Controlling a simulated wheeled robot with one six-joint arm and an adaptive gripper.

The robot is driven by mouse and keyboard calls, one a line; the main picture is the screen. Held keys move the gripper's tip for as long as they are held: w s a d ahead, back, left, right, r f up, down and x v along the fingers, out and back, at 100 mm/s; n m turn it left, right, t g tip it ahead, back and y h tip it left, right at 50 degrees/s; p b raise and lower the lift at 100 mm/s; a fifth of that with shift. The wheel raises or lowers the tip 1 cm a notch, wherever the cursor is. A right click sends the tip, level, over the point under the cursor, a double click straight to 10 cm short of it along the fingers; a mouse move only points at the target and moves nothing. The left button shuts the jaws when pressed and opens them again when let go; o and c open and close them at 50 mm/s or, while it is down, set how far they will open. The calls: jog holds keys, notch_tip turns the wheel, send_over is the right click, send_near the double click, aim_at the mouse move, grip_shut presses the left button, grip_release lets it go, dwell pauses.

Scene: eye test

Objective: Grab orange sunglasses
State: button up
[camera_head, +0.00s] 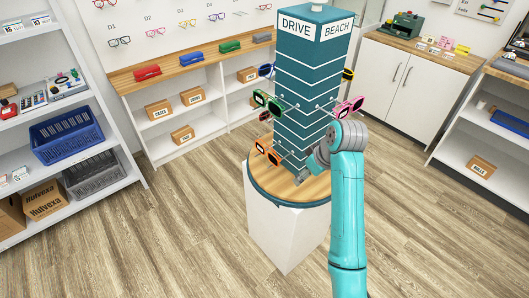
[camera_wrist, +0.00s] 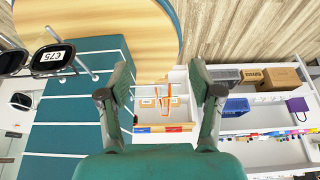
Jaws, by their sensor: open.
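The orange sunglasses (camera_head: 268,153) hang low on the left front side of the tall teal display stand (camera_head: 303,85), just above its round wooden base (camera_head: 310,192), in the head view. My gripper (camera_head: 301,177) is low over the base, right of the sunglasses and apart from them; its fingers are partly hidden. In the wrist view my gripper (camera_wrist: 160,88) is open, with nothing seen held. A thin orange shape (camera_wrist: 166,101) shows between the fingers; I cannot tell whether it is the sunglasses. Dark-lensed glasses with a price tag (camera_wrist: 52,58) are at the left.
Green sunglasses (camera_head: 268,103) hang above the orange pair, and pink sunglasses (camera_head: 349,107) hang on the right, close to my arm. A blue bin (camera_head: 66,136) stands on the left shelves. The floor (camera_head: 170,235) around the stand is clear.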

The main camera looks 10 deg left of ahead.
aim_at(279, 155)
jog(key=w+a, duration=0.2)
jog(key=a, duration=0.1)
jog(key=w+a, duration=0.3)
jog(key=shift+w+a, duration=0.15)
jog(key=shift+a, duration=0.1)
jog(key=w+a, duration=0.2)
jog(key=shift+a, duration=0.35)
jog(key=shift+x, duration=1.1)
jog(key=shift+w+a+f, duration=0.1)
jog(key=shift+w+f, duration=0.1)
jog(key=shift+f, duration=0.2)
jog(key=c, duration=1)
